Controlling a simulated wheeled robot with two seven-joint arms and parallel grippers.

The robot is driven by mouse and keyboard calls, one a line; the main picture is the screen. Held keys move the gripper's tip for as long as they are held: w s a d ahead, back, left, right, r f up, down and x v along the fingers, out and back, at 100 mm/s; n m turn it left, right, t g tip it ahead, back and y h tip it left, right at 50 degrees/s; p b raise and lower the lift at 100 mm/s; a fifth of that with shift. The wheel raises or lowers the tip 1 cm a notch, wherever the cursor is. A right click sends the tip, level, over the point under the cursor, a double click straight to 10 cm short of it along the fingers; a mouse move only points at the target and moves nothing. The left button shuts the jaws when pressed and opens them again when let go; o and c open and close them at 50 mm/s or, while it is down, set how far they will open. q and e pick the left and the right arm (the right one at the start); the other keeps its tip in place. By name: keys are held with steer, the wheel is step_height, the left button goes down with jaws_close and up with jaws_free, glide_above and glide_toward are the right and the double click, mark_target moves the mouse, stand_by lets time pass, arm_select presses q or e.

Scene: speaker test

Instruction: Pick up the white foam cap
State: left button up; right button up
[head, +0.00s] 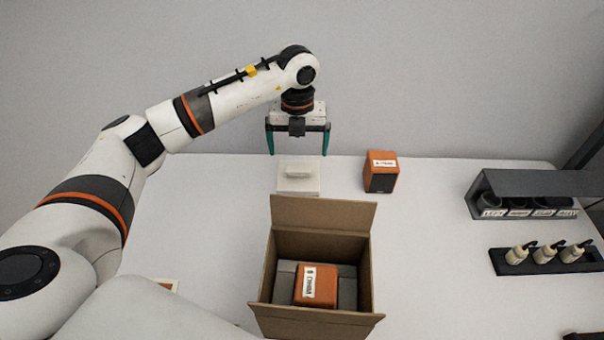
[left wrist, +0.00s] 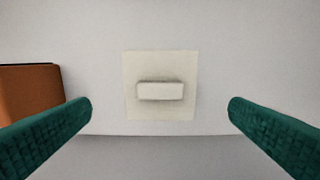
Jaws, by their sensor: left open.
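The white foam cap (head: 298,181) lies on the white table behind the cardboard box. It is a flat square slab with a raised bar on top. In the left wrist view the cap (left wrist: 160,107) is centred between the fingers, with its bar running across the picture. My left gripper (head: 298,150) points down above the cap, open and empty, its green fingers wide apart. The fingers also show in the left wrist view (left wrist: 160,110), one on each side and clear of the cap. My right gripper is not in view.
An open cardboard box (head: 322,216) stands in front of the cap, holding grey foam and an orange speaker (head: 317,287). Another orange speaker (head: 380,172) stands right of the cap. A dark rack (head: 530,188) and a tray of small bottles (head: 545,258) are at the right.

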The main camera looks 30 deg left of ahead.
mark_target(298, 169)
arm_select(q)
step_height(298, 169, down, 4)
steer(key=shift+r, duration=0.1)
steer(key=shift+f, duration=0.3)
step_height(298, 169, down, 4)
steer(key=shift+f+p, duration=0.15)
steer(key=shift+p, duration=0.15)
steer(key=shift+f, duration=0.3)
steer(key=shift+c, duration=0.2)
steer(key=c, duration=0.6)
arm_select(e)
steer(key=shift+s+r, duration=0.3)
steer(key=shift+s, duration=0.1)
